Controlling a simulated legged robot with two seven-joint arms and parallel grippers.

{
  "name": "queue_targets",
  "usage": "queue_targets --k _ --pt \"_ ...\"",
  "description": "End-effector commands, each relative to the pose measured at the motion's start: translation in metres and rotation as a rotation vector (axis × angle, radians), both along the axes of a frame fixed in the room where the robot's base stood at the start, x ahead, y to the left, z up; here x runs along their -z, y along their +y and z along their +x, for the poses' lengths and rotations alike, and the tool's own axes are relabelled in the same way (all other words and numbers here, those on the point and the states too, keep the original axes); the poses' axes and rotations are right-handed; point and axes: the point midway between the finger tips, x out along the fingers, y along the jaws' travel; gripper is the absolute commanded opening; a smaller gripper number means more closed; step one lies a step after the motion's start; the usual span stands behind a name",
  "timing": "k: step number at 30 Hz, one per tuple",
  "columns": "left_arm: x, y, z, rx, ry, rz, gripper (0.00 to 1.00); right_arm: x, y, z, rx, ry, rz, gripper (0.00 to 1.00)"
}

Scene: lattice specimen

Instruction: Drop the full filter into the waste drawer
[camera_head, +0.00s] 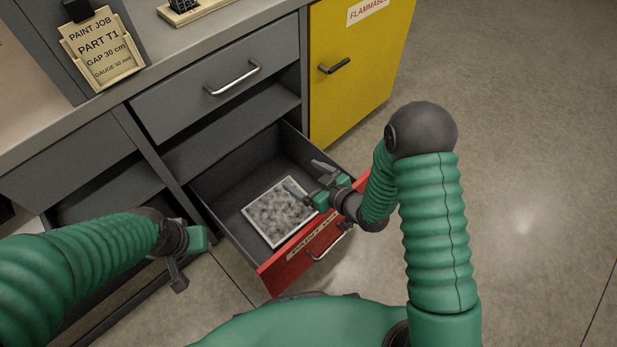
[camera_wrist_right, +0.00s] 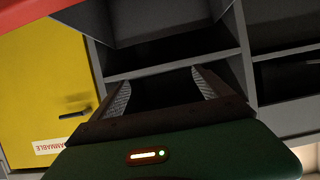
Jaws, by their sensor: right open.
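The full filter (camera_head: 277,212) is a square, pale-framed pad with a mottled grey face. It lies in the open waste drawer (camera_head: 222,196), which has a dark inside and a red front with a partly hidden label. My right gripper (camera_head: 306,179) is open and empty above the right part of the drawer, beside the filter's right edge. In the right wrist view its two ridged fingers (camera_wrist_right: 161,95) stand apart with nothing between them. My left gripper (camera_head: 180,272) hangs left of the drawer, and its jaws are too unclear to judge.
A yellow flammables cabinet (camera_head: 356,70) stands right of the grey workbench (camera_head: 213,75). A closed grey drawer with a metal handle (camera_head: 232,78) sits above an open shelf. A paint job card (camera_head: 99,48) is on the bench's upper left. The floor at right is clear.

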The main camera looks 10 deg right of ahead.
Motion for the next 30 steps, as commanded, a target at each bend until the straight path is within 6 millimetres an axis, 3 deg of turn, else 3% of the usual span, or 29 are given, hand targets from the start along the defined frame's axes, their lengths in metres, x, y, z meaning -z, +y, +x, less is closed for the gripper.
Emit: queue_targets --k 5,18,22,30 --pt "-0.011 0.0 0.0 0.0 0.0 0.0 0.36 -0.012 -0.012 -0.017 0.003 0.002 0.0 0.89" --pt "-0.055 0.0 0.0 0.0 0.0 0.0 0.36 -0.061 -0.076 -0.11 0.006 0.003 0.003 0.89" --pt "-0.073 0.0 0.0 0.0 0.0 0.0 0.36 -0.067 -0.084 -0.123 0.002 0.002 0.003 0.89" --pt "-0.073 0.0 0.0 0.0 0.0 0.0 0.36 -0.064 -0.087 -0.128 0.0 -0.002 0.002 0.89"
